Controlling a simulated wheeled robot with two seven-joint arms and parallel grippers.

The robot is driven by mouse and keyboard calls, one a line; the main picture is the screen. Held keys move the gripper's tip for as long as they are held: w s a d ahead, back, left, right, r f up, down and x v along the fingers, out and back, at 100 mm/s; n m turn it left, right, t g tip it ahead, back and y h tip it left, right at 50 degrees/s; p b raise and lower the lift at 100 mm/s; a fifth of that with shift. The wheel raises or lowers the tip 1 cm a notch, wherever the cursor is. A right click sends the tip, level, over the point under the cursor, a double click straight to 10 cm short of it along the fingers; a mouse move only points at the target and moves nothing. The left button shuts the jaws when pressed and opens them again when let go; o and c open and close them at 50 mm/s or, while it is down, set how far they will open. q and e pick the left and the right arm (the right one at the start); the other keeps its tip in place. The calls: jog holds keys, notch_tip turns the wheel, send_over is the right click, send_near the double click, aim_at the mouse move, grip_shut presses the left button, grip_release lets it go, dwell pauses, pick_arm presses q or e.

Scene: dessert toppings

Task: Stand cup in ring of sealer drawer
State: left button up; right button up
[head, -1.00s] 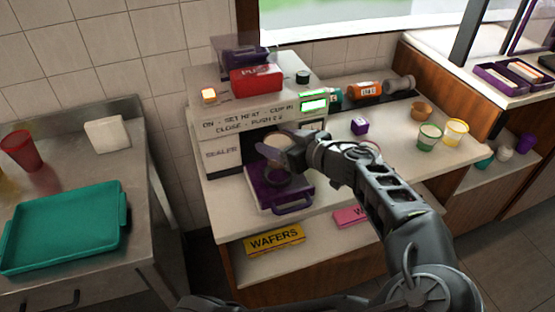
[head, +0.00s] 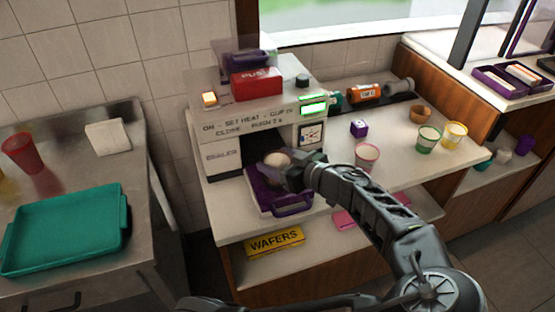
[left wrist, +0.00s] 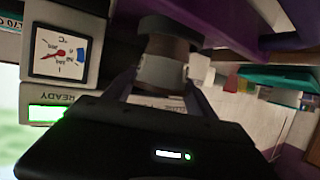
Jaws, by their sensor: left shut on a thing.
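The sealer (head: 262,130) stands on the counter with its purple drawer (head: 283,206) pulled out at the front. My left gripper (head: 283,167) is shut on a cup with a pale top (head: 276,158), over the drawer at the sealer's opening. The left wrist view shows the cup (left wrist: 168,50) between the fingers, with the purple drawer (left wrist: 215,25) close beyond it. The drawer's ring is hidden by the cup and gripper, so I cannot tell whether the cup sits in it. My right gripper is not in view.
A pink-rimmed cup (head: 367,156), a purple cube (head: 358,128), and green (head: 428,138) and yellow (head: 454,134) cups stand right of the sealer. A yellow WAFERS box (head: 275,241) lies on the shelf below. A teal tray (head: 65,230) is on the left counter.

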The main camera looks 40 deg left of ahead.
pick_arm(q)
jog(key=shift+f, duration=0.1)
jog(key=o, duration=1.2)
jog(key=shift+f, duration=0.1)
jog(key=o, duration=0.5)
jog(key=shift+c, duration=0.2)
jog(key=shift+r, duration=0.25)
jog(key=b+v, duration=0.2)
jog(key=v, duration=1)
jog(key=shift+b, duration=0.3)
